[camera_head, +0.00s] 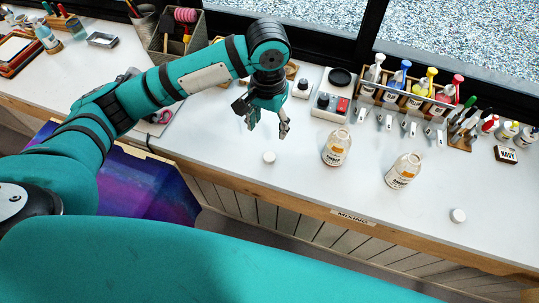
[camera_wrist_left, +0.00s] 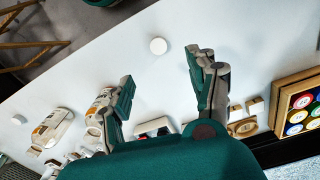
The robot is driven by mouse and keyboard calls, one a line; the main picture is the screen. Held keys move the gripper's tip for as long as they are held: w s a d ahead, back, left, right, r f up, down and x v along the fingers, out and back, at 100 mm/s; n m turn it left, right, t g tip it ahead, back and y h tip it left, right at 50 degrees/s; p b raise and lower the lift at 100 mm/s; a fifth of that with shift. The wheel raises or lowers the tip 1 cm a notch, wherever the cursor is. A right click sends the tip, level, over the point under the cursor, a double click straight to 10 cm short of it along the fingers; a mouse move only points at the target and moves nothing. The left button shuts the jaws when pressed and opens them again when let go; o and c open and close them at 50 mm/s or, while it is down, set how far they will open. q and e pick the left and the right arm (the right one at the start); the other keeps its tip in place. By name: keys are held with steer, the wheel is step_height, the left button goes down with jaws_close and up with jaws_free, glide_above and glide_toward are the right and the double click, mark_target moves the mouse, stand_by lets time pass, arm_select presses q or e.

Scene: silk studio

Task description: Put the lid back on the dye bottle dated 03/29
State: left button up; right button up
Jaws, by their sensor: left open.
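Two white dye bottles with orange labels stand open on the white bench in the head view: a nearer-left bottle (camera_head: 336,148) and a right bottle (camera_head: 403,171). Their dates are too small to read. A white lid (camera_head: 269,157) lies left of the left bottle, and another white lid (camera_head: 458,215) lies right of the right bottle. My left gripper (camera_head: 267,124) is open and empty, above the bench behind the left lid. In the left wrist view a lid (camera_wrist_left: 158,46) lies beyond and between the open fingers (camera_wrist_left: 165,85). My right gripper is not in view.
A small scale (camera_head: 331,104), a wooden rack of colored bottles (camera_head: 408,97) and several clips stand at the back. A NAVY block (camera_head: 506,154) is at the right. The bench's front edge (camera_head: 340,213) carries a MIXING label. Bare bench surrounds the lids.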

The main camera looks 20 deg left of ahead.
arm_select(q)
glide_above(269, 156)
step_height(269, 156, down, 8)
steer(key=shift+f+p, duration=0.1)
steer(key=shift+p, duration=0.3)
steer(key=shift+f, duration=0.3)
steer(key=shift+d+f+p, duration=0.1)
steer(key=shift+f+p, duration=0.6)
steer(key=shift+f, duration=1.55)
steer(key=c, duration=0.8)
